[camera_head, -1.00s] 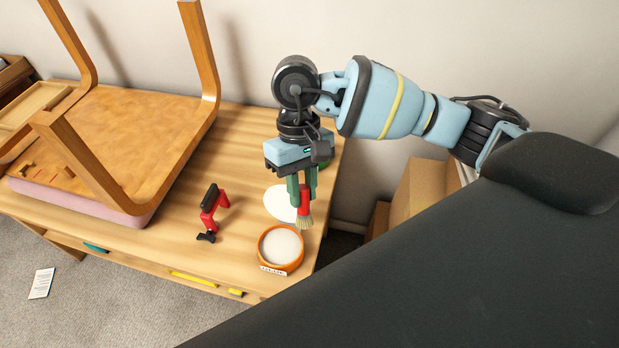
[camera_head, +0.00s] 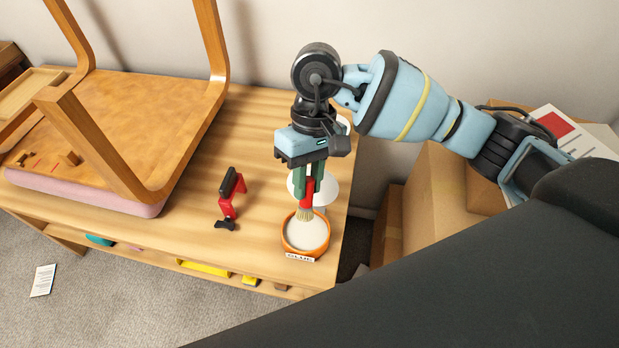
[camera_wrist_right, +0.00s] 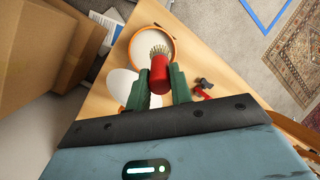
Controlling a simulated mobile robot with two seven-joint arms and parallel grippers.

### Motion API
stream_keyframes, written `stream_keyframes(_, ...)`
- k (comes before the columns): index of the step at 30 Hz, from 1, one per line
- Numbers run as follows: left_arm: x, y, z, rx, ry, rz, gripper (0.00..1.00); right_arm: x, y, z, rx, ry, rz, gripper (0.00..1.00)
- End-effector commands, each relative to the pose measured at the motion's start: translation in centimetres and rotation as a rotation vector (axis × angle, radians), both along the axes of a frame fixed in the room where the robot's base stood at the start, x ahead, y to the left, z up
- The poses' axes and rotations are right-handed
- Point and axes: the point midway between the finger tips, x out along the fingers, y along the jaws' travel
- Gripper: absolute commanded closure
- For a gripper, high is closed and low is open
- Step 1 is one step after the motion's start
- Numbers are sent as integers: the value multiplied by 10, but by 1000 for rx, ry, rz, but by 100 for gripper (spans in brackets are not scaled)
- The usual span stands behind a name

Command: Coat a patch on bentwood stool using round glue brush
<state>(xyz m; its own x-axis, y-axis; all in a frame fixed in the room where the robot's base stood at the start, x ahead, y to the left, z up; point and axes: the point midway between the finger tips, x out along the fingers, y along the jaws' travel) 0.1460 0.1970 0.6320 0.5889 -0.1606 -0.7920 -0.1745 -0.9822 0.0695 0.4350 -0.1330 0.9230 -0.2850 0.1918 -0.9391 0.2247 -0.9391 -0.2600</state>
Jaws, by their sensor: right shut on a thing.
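The round glue brush (camera_head: 308,193) has a red handle and pale bristles. My right gripper (camera_head: 310,180) is shut on its handle, and the bristles point down over the orange glue pot (camera_head: 287,240). Whether the bristles touch the white glue I cannot tell. In the right wrist view, the brush (camera_wrist_right: 159,72) sits between the green fingers, with its bristles over the pot's (camera_wrist_right: 174,50) white contents. The bentwood stool (camera_head: 135,110) lies upside down on the table at the left, legs up, its pink-edged seat on the tabletop. My left gripper is not in view.
A red and black clamp (camera_head: 229,203) stands on the table (camera_head: 190,235) between stool and pot. A white disc (camera_head: 322,189) lies behind the pot. Cardboard boxes (camera_head: 435,195) stand right of the table. A wooden tray (camera_head: 30,95) is at the far left.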

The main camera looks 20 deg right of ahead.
Motion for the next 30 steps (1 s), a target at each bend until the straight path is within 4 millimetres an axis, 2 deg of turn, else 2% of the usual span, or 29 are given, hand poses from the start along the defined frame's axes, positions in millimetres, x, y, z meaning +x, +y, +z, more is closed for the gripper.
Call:
stream_keyframes(8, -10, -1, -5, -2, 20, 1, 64, 0, 0, -9, 0, 2, -1, 100)
stream_keyframes(18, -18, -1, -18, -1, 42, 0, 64, -1, 0, -40, -2, 5, -1, 100)
stream_keyframes(24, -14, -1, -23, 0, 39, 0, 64, -1, 0, -56, 0, 3, 0, 100)
stream_keyframes(30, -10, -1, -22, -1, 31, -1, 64, 0, 0, -61, -1, 1, -1, 100)
